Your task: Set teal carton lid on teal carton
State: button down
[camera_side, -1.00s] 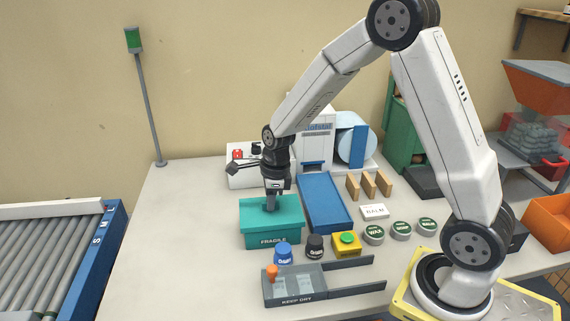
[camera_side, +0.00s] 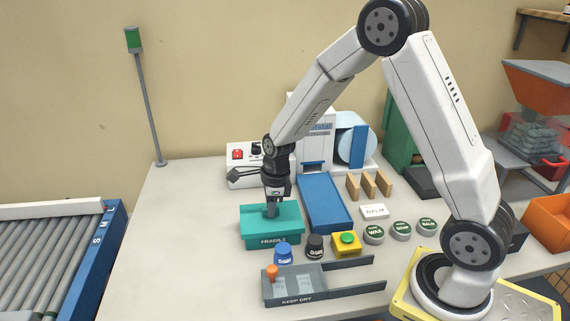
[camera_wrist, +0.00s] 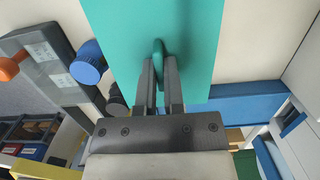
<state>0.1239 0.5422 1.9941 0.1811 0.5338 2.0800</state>
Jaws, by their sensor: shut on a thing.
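The teal carton lid (camera_side: 290,218) sits level over the teal carton (camera_side: 255,243), which has FRAGILE on its front. No gap shows between lid and carton in the side view, but I cannot tell if the lid is fully seated. My gripper (camera_side: 271,212) points down at the lid's middle, shut on its teal knob. In the wrist view, the two fingers of my gripper (camera_wrist: 159,66) clasp the knob from both sides, and the flat lid (camera_wrist: 120,35) fills the top middle. The lid hides the carton's inside.
Blue (camera_side: 283,254) and black (camera_side: 314,247) capped jars stand close in front of the carton. A yellow block with a green button (camera_side: 346,243) and a grey KEEP DRY tray (camera_side: 312,296) are nearby. A blue ramp (camera_side: 325,203) lies right behind. The table left is clear.

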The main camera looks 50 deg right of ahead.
jog(key=c, duration=0.7)
grip_release()
jog(key=shift+c, duration=0.2)
jog(key=shift+r, duration=0.1)
notch_tip(320, 180, up, 13)
jog(key=s+d, duration=0.1)
jog(key=shift+s, duration=0.1)
dwell(0.3)
